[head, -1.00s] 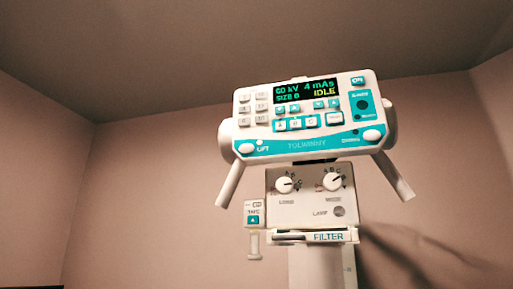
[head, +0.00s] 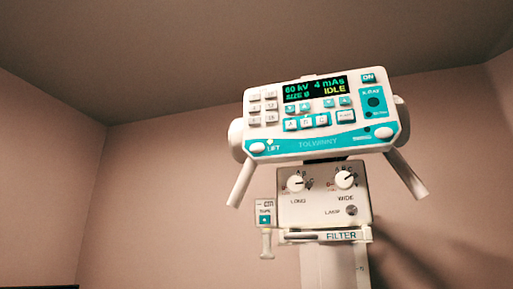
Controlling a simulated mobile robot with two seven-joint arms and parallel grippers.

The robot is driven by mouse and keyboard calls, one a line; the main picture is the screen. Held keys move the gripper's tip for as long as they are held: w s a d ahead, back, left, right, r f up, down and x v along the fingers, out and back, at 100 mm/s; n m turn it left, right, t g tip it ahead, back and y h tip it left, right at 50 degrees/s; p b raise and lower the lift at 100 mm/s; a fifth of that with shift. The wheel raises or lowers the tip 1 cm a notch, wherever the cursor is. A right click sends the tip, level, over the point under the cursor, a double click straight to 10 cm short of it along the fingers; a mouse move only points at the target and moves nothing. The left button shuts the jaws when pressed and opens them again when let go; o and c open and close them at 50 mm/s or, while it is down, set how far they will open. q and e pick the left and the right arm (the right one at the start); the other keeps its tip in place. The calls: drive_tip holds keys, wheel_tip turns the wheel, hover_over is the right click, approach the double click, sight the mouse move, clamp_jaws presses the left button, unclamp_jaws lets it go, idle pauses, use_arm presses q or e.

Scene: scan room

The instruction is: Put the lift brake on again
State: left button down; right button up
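The X-ray tube head's control panel (head: 320,115) hangs high in the head view, tilted slightly. Its display (head: 315,88) reads 60 kV, 4 mAs, SIZE B or similar, IDLE. The lift brake button (head: 257,148) is a white oval at the panel's lower left, beside the word LIFT. A small pale light (head: 269,141) sits just above that word; I cannot tell whether it is lit. Another white oval button (head: 384,133) is at the lower right, its label too small to read. Neither of my grippers is in view.
Two handles (head: 240,184) (head: 408,174) slant down from the panel's sides. Below is a collimator box (head: 323,205) with LONG and WIDE knobs, a LAMP button and a FILTER slot (head: 340,236). A tape unit (head: 265,217) hangs at its left. The wall around is bare.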

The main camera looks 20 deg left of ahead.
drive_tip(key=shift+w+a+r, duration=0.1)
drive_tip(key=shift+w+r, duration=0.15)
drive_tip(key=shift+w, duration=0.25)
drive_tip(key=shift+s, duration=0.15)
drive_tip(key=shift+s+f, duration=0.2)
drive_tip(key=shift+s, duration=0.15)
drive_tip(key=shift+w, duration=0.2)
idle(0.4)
